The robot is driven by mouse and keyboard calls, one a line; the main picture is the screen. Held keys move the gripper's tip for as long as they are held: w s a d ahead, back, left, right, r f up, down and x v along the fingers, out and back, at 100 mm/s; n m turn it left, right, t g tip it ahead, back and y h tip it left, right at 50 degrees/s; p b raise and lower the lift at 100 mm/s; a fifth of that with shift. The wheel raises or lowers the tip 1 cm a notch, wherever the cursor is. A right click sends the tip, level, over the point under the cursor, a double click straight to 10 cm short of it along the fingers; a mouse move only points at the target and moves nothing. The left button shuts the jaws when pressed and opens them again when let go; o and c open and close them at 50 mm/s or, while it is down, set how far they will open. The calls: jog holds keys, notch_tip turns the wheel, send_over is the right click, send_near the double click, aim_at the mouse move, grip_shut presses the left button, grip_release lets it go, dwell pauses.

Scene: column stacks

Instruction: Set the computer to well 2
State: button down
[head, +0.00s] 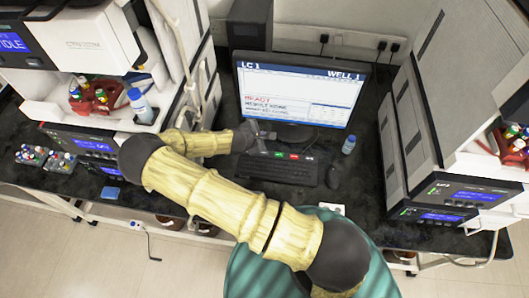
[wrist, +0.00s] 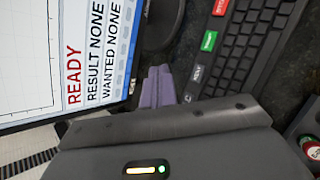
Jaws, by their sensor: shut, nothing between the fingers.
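The computer's monitor (head: 300,95) stands at the back of the bench in the head view. Its screen reads LC 1, WELL 1, READY, result none; the wrist view shows part of this screen (wrist: 95,55), with WANTED NONE. The dark keyboard (head: 280,170) lies in front of it. In the wrist view, the keyboard (wrist: 250,50) has a dark key with a small white label (wrist: 197,73), a green key (wrist: 209,41) and a red key (wrist: 221,7). My gripper (wrist: 159,72) is shut and empty, beside the labelled key. In the head view my gripper (head: 262,133) is between keyboard and screen.
A mouse (head: 333,177) and a small bottle (head: 349,144) are right of the keyboard. Tall instrument stacks stand on the left (head: 95,40) and right (head: 440,120). A tray of vials (head: 45,158) is at the far left. A dark computer tower (head: 250,24) stands behind the monitor.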

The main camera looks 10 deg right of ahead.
aim_at(262, 154)
notch_tip(262, 154, down, 9)
jog(key=b, duration=0.6)
jog(key=shift+r, duration=0.1)
dwell(1.6)
jog(key=shift+b, duration=0.3)
jog(key=shift+f, duration=0.5)
jog(key=shift+s+r, duration=0.1)
